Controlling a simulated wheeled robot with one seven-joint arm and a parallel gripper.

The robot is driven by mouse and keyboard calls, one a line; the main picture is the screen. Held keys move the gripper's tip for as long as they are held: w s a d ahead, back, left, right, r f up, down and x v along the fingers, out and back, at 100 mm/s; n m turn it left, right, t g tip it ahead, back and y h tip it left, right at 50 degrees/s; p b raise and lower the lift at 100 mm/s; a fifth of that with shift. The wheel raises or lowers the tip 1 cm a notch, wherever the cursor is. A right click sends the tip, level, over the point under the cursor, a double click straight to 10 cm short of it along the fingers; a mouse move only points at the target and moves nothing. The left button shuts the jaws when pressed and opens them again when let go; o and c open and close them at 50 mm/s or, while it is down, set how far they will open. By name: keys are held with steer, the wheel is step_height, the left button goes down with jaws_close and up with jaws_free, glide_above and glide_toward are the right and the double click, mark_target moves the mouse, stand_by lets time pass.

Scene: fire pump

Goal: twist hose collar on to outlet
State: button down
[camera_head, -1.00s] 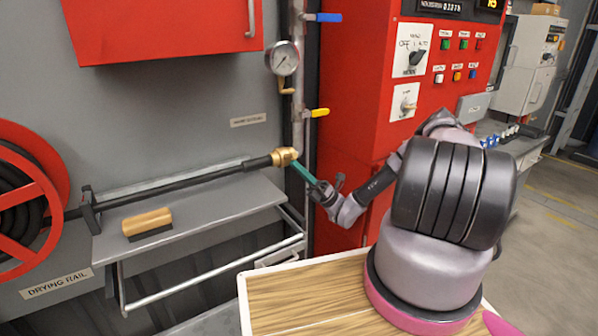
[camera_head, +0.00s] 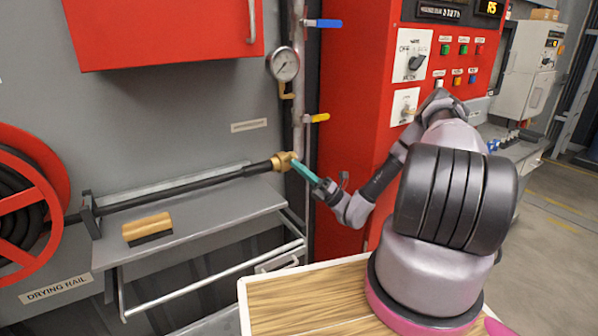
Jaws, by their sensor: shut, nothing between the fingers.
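The brass hose collar (camera_head: 283,161) sits at the right end of the black hose (camera_head: 205,182), which runs along above the grey shelf. My gripper (camera_head: 294,163) has teal fingers, is shut, and has its tips at the right side of the collar. The fingers hold nothing, and I cannot tell whether the tips touch the brass. A vertical metal pipe (camera_head: 298,112) stands just behind the collar. I cannot make out the outlet itself, or whether the collar is seated on it.
The grey shelf (camera_head: 215,212) carries a wooden brush (camera_head: 147,227). A red hose reel (camera_head: 20,215) is at the left. A pressure gauge (camera_head: 284,64) and a yellow-handled valve (camera_head: 316,118) are above the collar. The red control cabinet (camera_head: 350,90) stands close on the right.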

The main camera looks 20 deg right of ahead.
steer(key=shift+w+a+r+m+t+h, duration=0.1)
steer(key=shift+w+r+m+t+h, duration=0.2)
steer(key=shift+r+m+h, duration=0.6)
steer(key=shift+w+a+r+m+t+h, duration=0.2)
steer(key=shift+w+r+m+h, duration=0.3)
steer(key=shift+m+h, duration=0.55)
steer(key=shift+w+a+r+m+t+h, duration=0.1)
steer(key=shift+w+r+m+t+h, duration=0.2)
steer(key=shift+r+m+h, duration=0.65)
steer(key=shift+f, duration=0.1)
